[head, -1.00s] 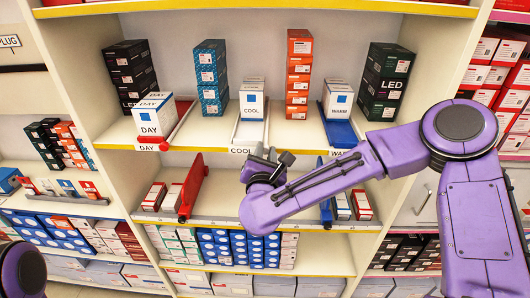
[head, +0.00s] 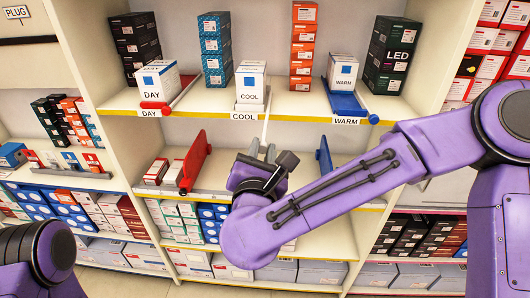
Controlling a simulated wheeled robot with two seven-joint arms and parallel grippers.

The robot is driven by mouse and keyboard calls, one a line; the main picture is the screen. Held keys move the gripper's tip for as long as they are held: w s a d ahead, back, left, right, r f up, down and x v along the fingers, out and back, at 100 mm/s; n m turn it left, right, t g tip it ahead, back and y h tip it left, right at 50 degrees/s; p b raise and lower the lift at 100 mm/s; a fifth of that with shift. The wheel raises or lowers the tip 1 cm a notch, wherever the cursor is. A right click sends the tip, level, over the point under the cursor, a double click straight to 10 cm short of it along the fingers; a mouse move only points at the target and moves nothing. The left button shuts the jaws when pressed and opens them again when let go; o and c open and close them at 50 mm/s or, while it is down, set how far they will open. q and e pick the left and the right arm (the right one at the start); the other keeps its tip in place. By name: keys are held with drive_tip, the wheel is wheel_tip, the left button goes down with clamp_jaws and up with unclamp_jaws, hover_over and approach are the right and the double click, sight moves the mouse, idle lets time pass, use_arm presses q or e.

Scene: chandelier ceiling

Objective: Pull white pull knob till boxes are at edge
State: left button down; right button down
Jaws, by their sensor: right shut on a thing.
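White COOL boxes (head: 251,82) stand upright at the front edge of the middle shelf, just above the COOL label. A thin white rod (head: 266,130) runs out from beside them, past the shelf edge, down to my right gripper (head: 262,152). The right gripper is shut on the rod's front end, in front of and below the shelf edge. The white pull knob itself is hidden by the fingers. My left arm shows only as a purple and dark link at lower left; its gripper is out of view.
DAY boxes (head: 158,82) with a red pusher stand left, WARM boxes (head: 342,72) with a blue pusher (head: 348,106) right. A red divider (head: 195,161) and a blue divider (head: 324,158) stand on the shelf below. Open space lies in front of the shelves.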

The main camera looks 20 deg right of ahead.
drive_tip(key=shift+w, duration=0.2)
drive_tip(key=c, duration=0.9)
unclamp_jaws()
drive_tip(key=shift+s, duration=0.1)
drive_tip(key=b+v, duration=0.4)
drive_tip(key=v, duration=0.6)
drive_tip(key=shift+s+a, duration=0.1)
drive_tip(key=shift+s, duration=0.15)
